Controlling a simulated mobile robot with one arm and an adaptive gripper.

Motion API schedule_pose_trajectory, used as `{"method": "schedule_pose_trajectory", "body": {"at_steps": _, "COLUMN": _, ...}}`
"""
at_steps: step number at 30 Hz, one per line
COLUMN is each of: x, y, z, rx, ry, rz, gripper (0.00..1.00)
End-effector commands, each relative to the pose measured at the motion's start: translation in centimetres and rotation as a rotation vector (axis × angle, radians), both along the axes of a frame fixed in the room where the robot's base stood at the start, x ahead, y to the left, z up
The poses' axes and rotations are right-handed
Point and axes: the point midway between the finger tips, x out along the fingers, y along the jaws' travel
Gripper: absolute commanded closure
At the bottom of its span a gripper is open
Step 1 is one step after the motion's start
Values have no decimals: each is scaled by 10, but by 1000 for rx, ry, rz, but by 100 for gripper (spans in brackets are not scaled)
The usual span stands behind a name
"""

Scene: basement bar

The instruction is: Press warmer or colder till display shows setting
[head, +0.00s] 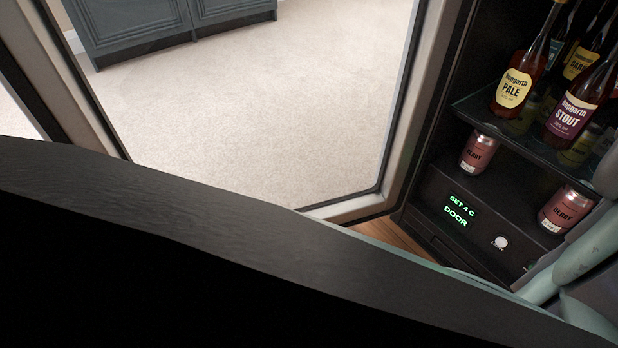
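The cooler's display (458,211) is at the right in the head view, low inside the dark cooler. It shows "SET 4 C" and "DOOR" in green letters. A round pale button (501,242) sits right of the display, with a small label too small to read for certain. A bit of green shows further right, beside my pale arm, too small to make out. I cannot tell which buttons are warmer and colder. My gripper is not in view; part of my arm shows at the lower right edge.
A glass shelf (468,108) holds several bottles, including a PALE bottle (517,75) and a STOUT bottle (580,100). Cans (478,152) stand below it. The framed glass door (345,206) stands open at the left. A dark ledge (200,195) fills the lower foreground.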

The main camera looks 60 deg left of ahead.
Motion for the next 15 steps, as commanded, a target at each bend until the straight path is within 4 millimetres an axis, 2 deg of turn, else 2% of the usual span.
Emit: {"method": "schedule_pose_trajectory", "body": {"at_steps": 15, "x": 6, "y": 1, "z": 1, "rx": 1, "ry": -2, "rz": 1, "gripper": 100}}
